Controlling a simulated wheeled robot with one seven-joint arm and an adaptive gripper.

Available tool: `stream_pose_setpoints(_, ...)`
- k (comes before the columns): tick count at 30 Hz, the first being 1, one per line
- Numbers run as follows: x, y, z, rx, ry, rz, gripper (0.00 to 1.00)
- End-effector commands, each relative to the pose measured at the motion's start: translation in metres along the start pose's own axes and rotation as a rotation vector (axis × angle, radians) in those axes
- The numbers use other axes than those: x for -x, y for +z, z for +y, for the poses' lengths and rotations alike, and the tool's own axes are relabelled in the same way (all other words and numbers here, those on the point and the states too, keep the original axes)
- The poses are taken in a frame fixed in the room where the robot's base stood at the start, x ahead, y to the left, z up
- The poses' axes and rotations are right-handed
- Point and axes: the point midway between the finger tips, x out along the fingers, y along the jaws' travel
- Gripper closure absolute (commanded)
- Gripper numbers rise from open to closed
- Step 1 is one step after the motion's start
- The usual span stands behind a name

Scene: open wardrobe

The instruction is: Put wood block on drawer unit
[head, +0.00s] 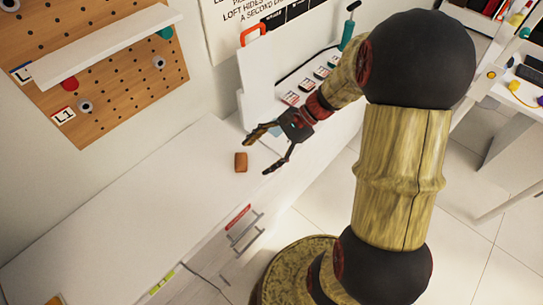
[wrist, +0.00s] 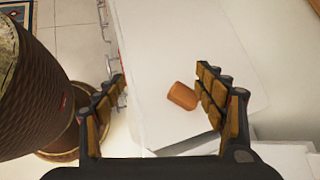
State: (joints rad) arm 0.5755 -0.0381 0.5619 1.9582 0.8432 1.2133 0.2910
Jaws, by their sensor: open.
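A small brown wood block (head: 241,162) lies on a long white top (head: 130,220). My gripper (head: 257,156) is open, its two fingers spread to the right of the block in the head view. In the wrist view, the block (wrist: 183,96) shows between the fingers of my gripper (wrist: 161,78), much closer to the right finger. I cannot tell whether that finger touches it. Drawer fronts with grey handles (head: 243,232) and a red label show below the top's front edge; I take this as the drawer unit.
A pegboard (head: 110,85) with a white shelf (head: 105,45) hangs on the wall at left. A white panel with several labelled items (head: 305,85) stands behind my gripper. The white top is mostly clear left of the block. A cluttered shelf (head: 515,85) is at far right.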

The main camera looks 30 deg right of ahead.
Motion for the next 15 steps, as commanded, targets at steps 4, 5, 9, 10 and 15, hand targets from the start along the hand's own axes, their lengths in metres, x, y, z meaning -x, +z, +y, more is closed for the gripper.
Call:
stream_pose_setpoints(4, 0.013, 0.059, 0.020, 0.351, 0.154, 0.181, 0.30)
stream_pose_setpoints(5, 0.017, 0.068, 0.025, 0.421, 0.183, 0.217, 0.30)
stream_pose_setpoints(9, 0.037, 0.106, 0.046, 0.749, 0.298, 0.389, 0.30)
stream_pose_setpoints(10, 0.043, 0.113, 0.050, 0.820, 0.320, 0.426, 0.30)
stream_pose_setpoints(15, 0.073, 0.146, 0.069, 1.188, 0.414, 0.630, 0.30)
